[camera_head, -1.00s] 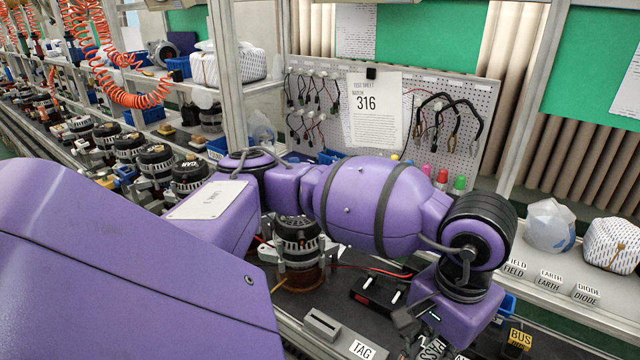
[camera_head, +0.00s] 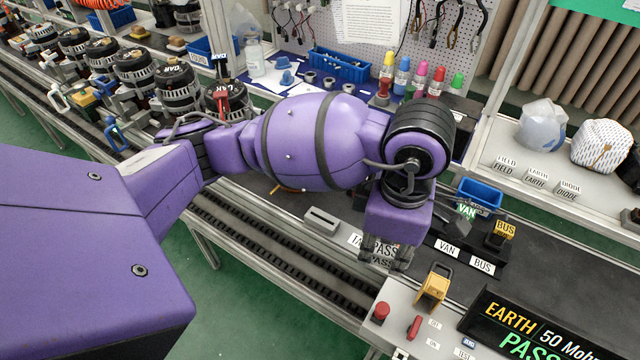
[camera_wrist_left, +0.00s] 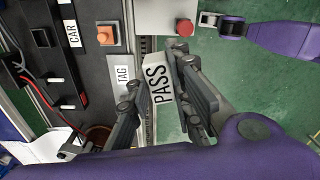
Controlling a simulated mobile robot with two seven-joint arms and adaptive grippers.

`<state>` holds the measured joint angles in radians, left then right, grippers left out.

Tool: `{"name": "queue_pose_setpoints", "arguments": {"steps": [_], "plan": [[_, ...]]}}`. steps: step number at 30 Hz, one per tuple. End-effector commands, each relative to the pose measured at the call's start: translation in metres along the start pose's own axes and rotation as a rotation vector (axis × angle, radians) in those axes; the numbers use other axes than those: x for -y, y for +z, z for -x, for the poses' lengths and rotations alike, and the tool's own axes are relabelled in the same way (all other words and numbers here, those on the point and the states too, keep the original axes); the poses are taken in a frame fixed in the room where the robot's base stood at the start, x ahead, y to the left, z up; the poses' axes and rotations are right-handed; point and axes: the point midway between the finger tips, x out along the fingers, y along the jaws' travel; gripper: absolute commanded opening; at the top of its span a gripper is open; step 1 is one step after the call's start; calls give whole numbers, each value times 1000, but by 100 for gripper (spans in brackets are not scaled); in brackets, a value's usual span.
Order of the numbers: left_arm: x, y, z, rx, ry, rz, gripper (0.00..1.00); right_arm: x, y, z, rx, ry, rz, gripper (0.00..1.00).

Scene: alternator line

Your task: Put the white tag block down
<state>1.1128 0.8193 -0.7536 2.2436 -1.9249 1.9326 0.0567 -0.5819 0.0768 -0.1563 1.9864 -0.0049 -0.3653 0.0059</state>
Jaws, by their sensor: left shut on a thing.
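The white tag block (camera_head: 384,250), lettered PASS, is held in my left gripper (camera_head: 400,262). In the left wrist view the block (camera_wrist_left: 158,88) sits between the two dark fingers of the left gripper (camera_wrist_left: 165,100), with its lettered face showing. The gripper is shut on it. A grey slotted holder (camera_head: 322,221) with a TAG label (camera_head: 355,241) lies just left of the block in the head view. The TAG label (camera_wrist_left: 122,74) is beside the block in the left wrist view. A purple arm end, seemingly my right gripper (camera_wrist_left: 210,19), shows at the wrist view's top right; its jaw state is unclear.
A grey panel with a red button (camera_head: 381,311) and yellow part (camera_head: 433,288) is in front. A blue bin (camera_head: 480,193) stands behind. Dark belt is clear at right.

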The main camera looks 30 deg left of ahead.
Motion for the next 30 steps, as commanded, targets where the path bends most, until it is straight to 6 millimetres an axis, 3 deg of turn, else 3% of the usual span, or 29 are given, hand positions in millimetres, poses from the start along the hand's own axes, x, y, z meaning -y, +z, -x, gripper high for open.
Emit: {"name": "queue_pose_setpoints", "arguments": {"steps": [6, 13, 23, 30], "plan": [[10, 22, 2, 5, 3, 392, 0, 0, -6, 1, -10, -1, 0, 40], [7, 24, -2, 2, 4, 550, 0, 0, -11, 0, -19, -2, 0, 40], [-54, -18, -35, 0, 4, 561, 0, 0, -17, 1, -27, -3, 3, 40], [-86, -40, -76, 1, 2, 555, 0, 1, -14, 1, -23, -4, 2, 40]]}}
